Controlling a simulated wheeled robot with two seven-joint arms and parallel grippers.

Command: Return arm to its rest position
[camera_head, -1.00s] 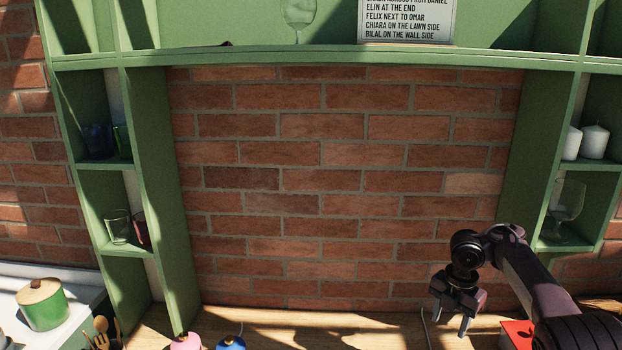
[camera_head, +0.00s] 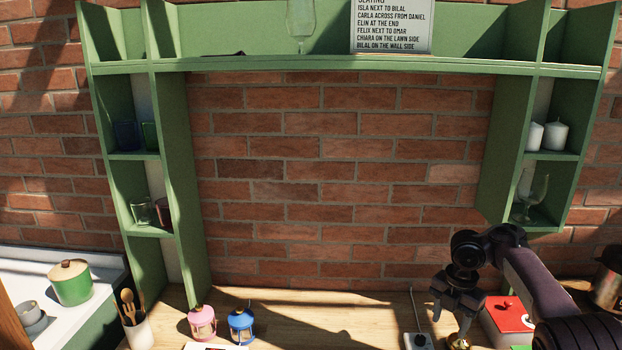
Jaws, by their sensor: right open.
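My right arm (camera_head: 540,285) comes in from the lower right, dark purple and black. Its gripper (camera_head: 454,309) points down over the wooden table, in front of the brick wall. The fingers are apart and I see nothing between them. A brass-coloured object (camera_head: 459,342) shows just below the fingers; I cannot tell how far below it is. My left gripper is not in view.
A green shelf unit (camera_head: 330,65) frames the wall, with glasses, candles (camera_head: 555,135) and a seating sign (camera_head: 391,26). A pink lantern (camera_head: 202,323) and blue lantern (camera_head: 241,326) stand on the table. A red-topped box (camera_head: 508,314) is beside my right arm.

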